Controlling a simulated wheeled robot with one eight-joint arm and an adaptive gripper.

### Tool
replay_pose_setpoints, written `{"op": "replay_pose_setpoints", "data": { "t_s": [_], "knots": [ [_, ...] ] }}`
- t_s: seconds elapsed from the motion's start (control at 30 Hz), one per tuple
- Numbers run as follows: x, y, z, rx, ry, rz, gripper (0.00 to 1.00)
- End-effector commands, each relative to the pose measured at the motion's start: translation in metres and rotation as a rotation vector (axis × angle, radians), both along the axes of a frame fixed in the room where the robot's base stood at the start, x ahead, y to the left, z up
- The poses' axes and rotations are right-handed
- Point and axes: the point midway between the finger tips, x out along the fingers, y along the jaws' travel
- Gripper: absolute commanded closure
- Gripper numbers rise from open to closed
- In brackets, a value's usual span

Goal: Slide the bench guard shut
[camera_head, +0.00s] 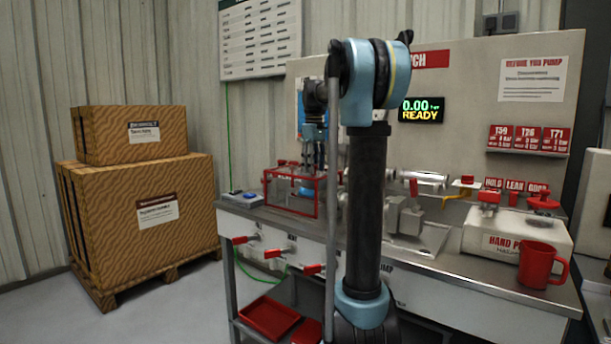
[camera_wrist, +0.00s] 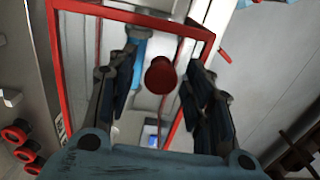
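The bench guard (camera_head: 266,188) is a red-framed clear box on the bench, left of my arm in the head view. Its red frame (camera_wrist: 52,60) also spans the wrist view. A round dark red knob (camera_wrist: 160,75) lies between my gripper's fingers in the wrist view, with space on both sides. My gripper (camera_wrist: 163,98) is open and empty. In the head view my gripper (camera_head: 314,160) points down at the guard's right end, partly behind my arm. How far along the guard stands is not clear.
Red-handled valves (camera_head: 312,269) line the bench front. A hand pump (camera_head: 510,234) and red mug (camera_head: 538,266) stand at the right. A display (camera_head: 421,109) reads 0.00 READY. Strapped boxes on a pallet (camera_head: 150,200) stand left, with open floor before the bench.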

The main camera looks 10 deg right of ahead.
Motion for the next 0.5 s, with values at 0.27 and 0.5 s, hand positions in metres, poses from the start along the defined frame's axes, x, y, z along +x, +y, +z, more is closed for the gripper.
{"op": "replay_pose_setpoints", "data": {
  "t_s": [0.27, 0.5],
  "knots": [
    [0.0001, -0.0001, 0.0, 0.0, 0.0, 0.0, 0.87],
    [-0.003, -0.004, 0.0001, -0.001, -0.001, -0.001, 0.87]
  ]
}}
